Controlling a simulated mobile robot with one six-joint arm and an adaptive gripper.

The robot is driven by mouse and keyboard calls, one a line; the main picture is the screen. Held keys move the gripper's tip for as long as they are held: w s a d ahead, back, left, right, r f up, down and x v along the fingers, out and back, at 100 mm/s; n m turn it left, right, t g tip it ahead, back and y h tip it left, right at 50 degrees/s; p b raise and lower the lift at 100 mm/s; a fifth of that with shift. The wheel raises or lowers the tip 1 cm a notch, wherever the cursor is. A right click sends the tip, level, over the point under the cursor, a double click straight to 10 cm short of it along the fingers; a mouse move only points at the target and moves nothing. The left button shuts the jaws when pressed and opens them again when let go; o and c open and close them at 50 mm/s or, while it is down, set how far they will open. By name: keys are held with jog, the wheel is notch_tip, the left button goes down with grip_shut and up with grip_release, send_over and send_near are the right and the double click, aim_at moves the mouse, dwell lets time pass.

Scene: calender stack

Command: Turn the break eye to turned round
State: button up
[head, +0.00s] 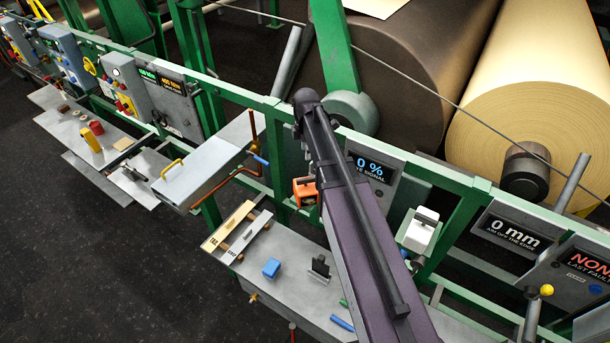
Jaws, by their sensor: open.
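A grey panel (387,190) reads "0 %" in blue, and my arm partly covers the lettering below, which ends in "SIGNAL". An orange block-shaped unit with dark parts (304,191) sits on the green rail left of this panel. A white box-shaped unit (420,231) sits on the right of the panel. I cannot tell for sure which unit is the break eye, or which way its face points. My dark purple arm crosses the middle of the view in front of the panel. My gripper does not show.
Large dark and cream rolls (530,95) stand behind the green frame. Panels and a yellow-knobbed lever (546,291) are at right. Open floor (110,250) lies lower left.

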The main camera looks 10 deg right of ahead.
aim_at(305, 179)
jog(key=shift+f, duration=0.1)
dwell(0.3)
notch_tip(305, 179, down, 14)
jog(key=b, duration=1.3)
jog(key=shift+r+b, duration=0.2)
jog(key=shift+b, duration=0.2)
grip_shut()
jog(key=shift+a, duration=0.1)
